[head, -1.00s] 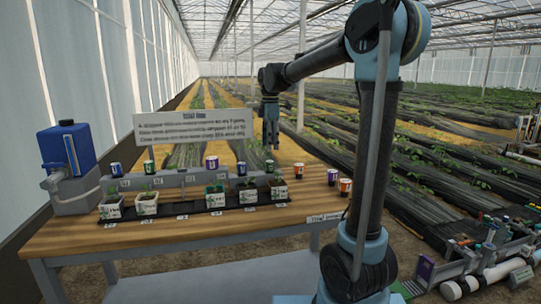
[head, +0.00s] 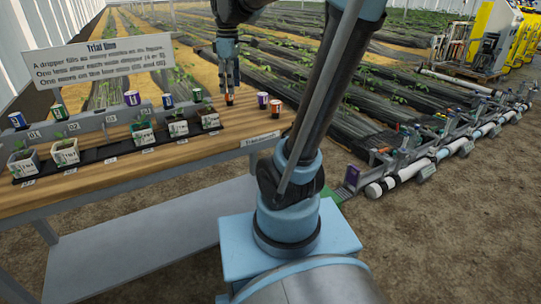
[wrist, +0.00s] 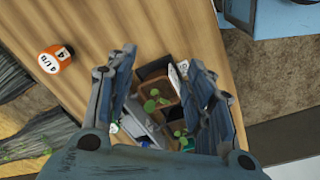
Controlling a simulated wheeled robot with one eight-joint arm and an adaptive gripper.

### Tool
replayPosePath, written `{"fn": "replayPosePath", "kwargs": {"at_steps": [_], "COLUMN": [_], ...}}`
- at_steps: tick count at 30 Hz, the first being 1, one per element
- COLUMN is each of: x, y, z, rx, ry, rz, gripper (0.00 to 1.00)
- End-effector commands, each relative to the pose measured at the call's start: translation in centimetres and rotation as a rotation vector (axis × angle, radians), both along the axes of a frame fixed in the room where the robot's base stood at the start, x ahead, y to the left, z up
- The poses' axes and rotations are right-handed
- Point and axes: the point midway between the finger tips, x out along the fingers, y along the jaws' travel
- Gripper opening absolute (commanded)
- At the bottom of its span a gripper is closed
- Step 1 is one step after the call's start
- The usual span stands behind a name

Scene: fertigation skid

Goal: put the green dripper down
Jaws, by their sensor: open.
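A green dripper (head: 59,112) stands upright near the left end of the grey rail on the bench. A second small cup at the rail's right end (head: 197,95) looks blue-green; its exact colour is hard to tell. My gripper (head: 229,88) hangs pointing down over the right part of the bench, close to an orange dripper (head: 229,99) in the head view. In the wrist view its fingers (wrist: 160,72) are apart with nothing held between them. A potted plant (wrist: 158,97) shows below them, and an orange dripper (wrist: 57,57) stands to the left.
Several potted seedlings stand in a black tray (head: 110,152) along the bench. A purple dripper (head: 262,100) and another orange one (head: 276,108) stand right of my gripper. A sign (head: 103,60) rises behind the rail. Bare wood (head: 215,145) lies in front of the tray.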

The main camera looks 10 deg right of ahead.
Motion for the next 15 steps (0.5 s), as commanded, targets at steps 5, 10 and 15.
{"fn": "replayPosePath", "kwargs": {"at_steps": [5, 10, 15], "x": [-5.0, -9.3, -13.5], "y": [-3.3, -5.7, -7.6], "z": [-3.4, -7.1, -11.3], "rx": [0.022, 0.047, 0.076], "ry": [-0.024, -0.046, -0.068], "rz": [-0.253, -0.493, -0.731], "gripper": [0.48, 0.48, 0.48]}}
